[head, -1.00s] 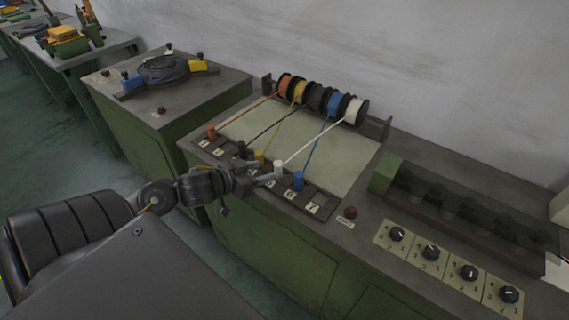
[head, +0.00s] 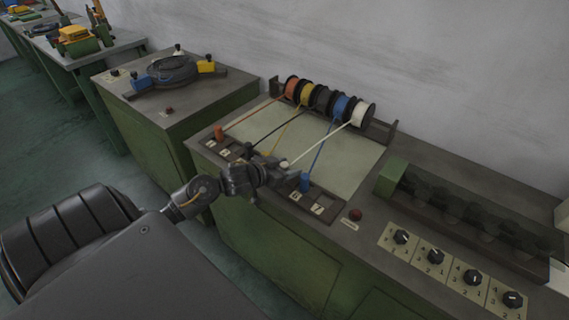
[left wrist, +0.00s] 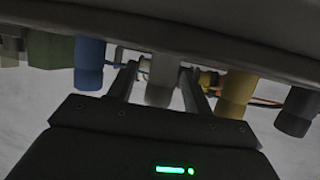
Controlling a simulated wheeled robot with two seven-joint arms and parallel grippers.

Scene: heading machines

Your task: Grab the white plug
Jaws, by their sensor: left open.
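The white plug (left wrist: 161,88) stands in the socket strip at the end of the white cord. In the left wrist view it sits between the two fingers of my left gripper (left wrist: 160,80), with the blue plug (left wrist: 90,65) to one side and the yellow plug (left wrist: 236,95) to the other. In the head view my left gripper (head: 281,171) is over the strip at the white plug and hides most of it. The gripper is open, its fingers on either side of the plug. My right gripper is not in view.
The blue plug (head: 304,181) is close to the gripper's right; the orange plug (head: 218,132) is farther left. A black plug (left wrist: 297,112) shows beyond the yellow one. Cord spools (head: 324,99) stand at the back. A red button (head: 355,214) and dials (head: 436,256) lie to the right.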

